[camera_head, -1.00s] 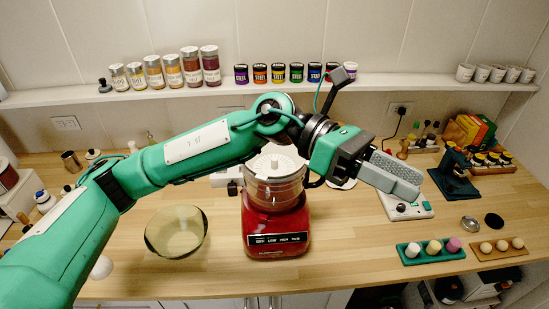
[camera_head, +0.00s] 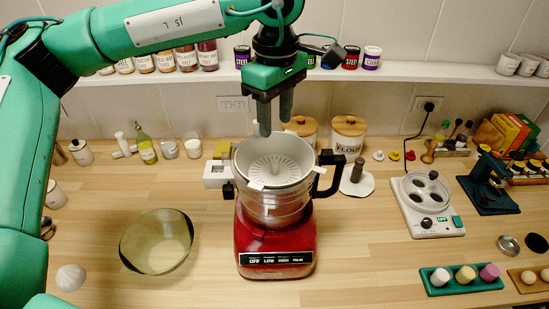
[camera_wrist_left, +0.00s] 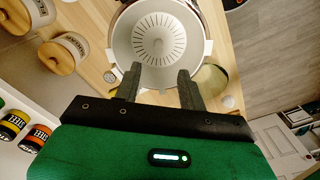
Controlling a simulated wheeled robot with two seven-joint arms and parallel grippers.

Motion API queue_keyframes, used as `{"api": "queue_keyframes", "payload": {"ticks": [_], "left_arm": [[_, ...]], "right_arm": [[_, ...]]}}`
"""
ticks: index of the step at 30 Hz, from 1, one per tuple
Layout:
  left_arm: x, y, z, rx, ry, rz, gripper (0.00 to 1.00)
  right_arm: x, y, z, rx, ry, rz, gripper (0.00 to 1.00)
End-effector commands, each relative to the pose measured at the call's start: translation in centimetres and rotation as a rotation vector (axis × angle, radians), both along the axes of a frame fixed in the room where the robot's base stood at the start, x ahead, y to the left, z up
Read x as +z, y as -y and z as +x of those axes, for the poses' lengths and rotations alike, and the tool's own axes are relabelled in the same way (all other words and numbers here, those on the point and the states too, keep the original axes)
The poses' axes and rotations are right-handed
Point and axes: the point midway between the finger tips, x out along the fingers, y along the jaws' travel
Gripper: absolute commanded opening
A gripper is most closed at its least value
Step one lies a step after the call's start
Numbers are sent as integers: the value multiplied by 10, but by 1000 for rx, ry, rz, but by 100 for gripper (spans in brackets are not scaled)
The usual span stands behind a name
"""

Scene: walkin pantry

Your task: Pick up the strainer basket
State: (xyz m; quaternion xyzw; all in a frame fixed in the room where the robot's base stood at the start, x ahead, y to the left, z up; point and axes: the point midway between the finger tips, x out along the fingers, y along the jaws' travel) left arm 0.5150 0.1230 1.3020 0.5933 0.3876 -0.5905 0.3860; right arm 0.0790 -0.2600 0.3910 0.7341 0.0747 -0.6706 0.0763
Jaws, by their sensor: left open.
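The strainer basket (camera_head: 274,163) is a white, slotted, round basket. It sits in the top of the metal bowl (camera_head: 274,205) of a red food processor (camera_head: 274,245) with a black handle at its right. It also shows in the left wrist view (camera_wrist_left: 157,38), beyond my fingertips. My left gripper (camera_head: 276,128) is open and empty, pointing down above the basket's back rim. In the left wrist view its two fingers (camera_wrist_left: 158,75) are apart, near the rim, with nothing between them. I cannot tell whether they touch the rim. My right gripper is not in view.
A glass bowl (camera_head: 157,243) stands left of the processor. Flour canisters (camera_head: 348,134) and a pestle-like item (camera_head: 357,178) stand behind and right. A shelf (camera_head: 420,75) with jars runs behind my gripper.

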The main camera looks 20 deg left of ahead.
Motion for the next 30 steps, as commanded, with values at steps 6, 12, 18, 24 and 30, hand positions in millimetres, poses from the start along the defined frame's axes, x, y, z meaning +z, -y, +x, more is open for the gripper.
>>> {"api": "queue_keyframes", "payload": {"ticks": [6, 12, 18, 24, 30], "left_arm": [[-41, 0, -1, 0, -5, 0, 41], [-61, 0, 0, 0, -2, -2, 41], [-74, -2, 1, -1, -4, -2, 41], [-101, -4, 3, -1, -5, -2, 41], [-115, -3, 4, 0, -3, -4, 41]], "right_arm": [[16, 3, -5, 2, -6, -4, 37], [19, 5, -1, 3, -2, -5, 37], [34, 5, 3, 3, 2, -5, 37], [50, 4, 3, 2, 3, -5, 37], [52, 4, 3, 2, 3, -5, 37]]}}
